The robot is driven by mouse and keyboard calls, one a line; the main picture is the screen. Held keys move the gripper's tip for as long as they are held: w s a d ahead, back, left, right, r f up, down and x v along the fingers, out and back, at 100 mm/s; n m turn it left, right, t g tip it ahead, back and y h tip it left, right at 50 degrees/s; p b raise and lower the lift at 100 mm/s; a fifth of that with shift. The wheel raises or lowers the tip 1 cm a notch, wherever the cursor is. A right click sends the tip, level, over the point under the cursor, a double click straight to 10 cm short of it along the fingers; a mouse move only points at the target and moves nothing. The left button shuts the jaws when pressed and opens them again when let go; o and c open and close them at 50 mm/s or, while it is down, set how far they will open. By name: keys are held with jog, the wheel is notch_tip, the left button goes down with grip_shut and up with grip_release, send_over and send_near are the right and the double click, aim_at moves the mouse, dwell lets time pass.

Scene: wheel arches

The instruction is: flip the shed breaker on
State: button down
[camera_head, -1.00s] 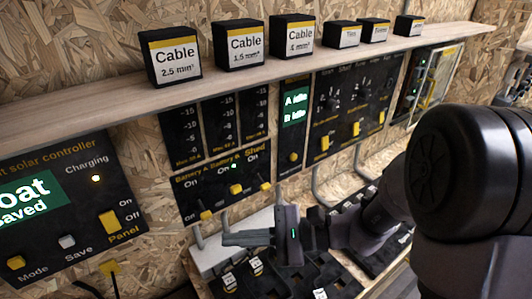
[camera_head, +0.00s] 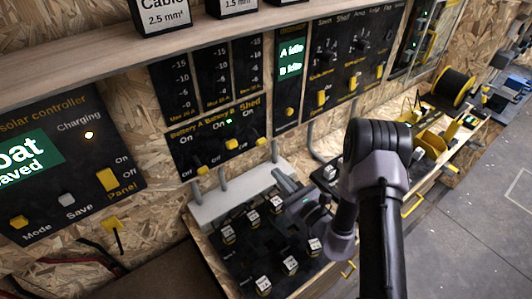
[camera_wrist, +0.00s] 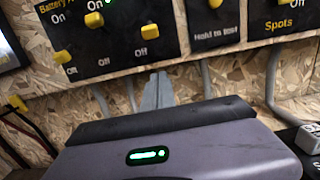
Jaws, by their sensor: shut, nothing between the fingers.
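The black breaker panel (camera_head: 215,140) is on the wood-chip wall and carries Battery A, Battery B and Shed switches. The yellow shed breaker lever (camera_head: 260,142) is at its right end. It also shows in the wrist view (camera_wrist: 149,31), low, close to its Off label. The Battery B lever (camera_wrist: 94,20) sits higher, near On, with a green light above. The Battery A lever (camera_wrist: 62,57) sits low. My gripper (camera_head: 280,176) is shut and empty, below and apart from the panel. In the wrist view its grey fingers (camera_wrist: 158,90) point up beneath the shed lever.
Grey conduits (camera_head: 222,182) run down from the panel. A wooden shelf (camera_head: 110,62) with cable boxes is above. The solar controller (camera_head: 70,165) is left, and a switch panel (camera_head: 350,60) is right.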

aim_at(257, 137)
jog(key=w+a+r+b, duration=0.1)
jog(key=w+a+r, duration=0.3)
jog(key=w, duration=0.1)
jog(key=shift+w+r, duration=0.25)
jog(key=shift+d, duration=0.1)
jog(key=shift+r, duration=0.15)
